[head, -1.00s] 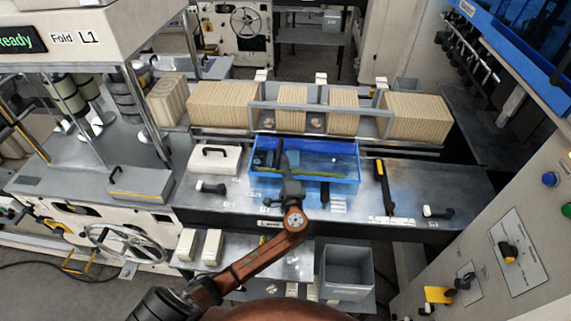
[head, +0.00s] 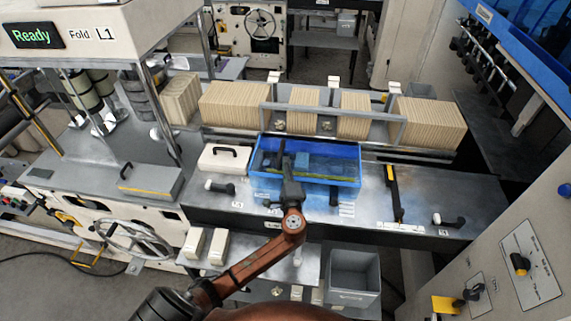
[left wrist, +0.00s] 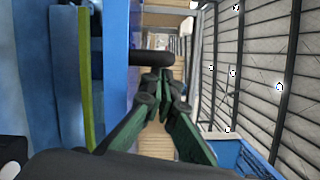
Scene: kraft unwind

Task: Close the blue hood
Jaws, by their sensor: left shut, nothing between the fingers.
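The blue hood (head: 340,170) is a see-through blue cover at the middle of the grey bench, with a yellow-green strip along its near part. I cannot tell exactly how far open it stands. My left gripper (head: 283,152) reaches over it from the near side, empty, with its fingers together. In the left wrist view the dark green fingers (left wrist: 163,80) are shut close to a black bar (left wrist: 135,58) that juts from a blue panel (left wrist: 105,80); I cannot tell whether they touch it. The yellow-green strip also shows there, to the left. My right gripper is not in view.
Rows of stacked tan sheets (head: 235,103) stand behind a grey rail beyond the hood. A white lidded box (head: 223,158) is left of the hood; a black-and-yellow lever (head: 393,190) is right of it. A grey bin (head: 354,275) sits below the bench.

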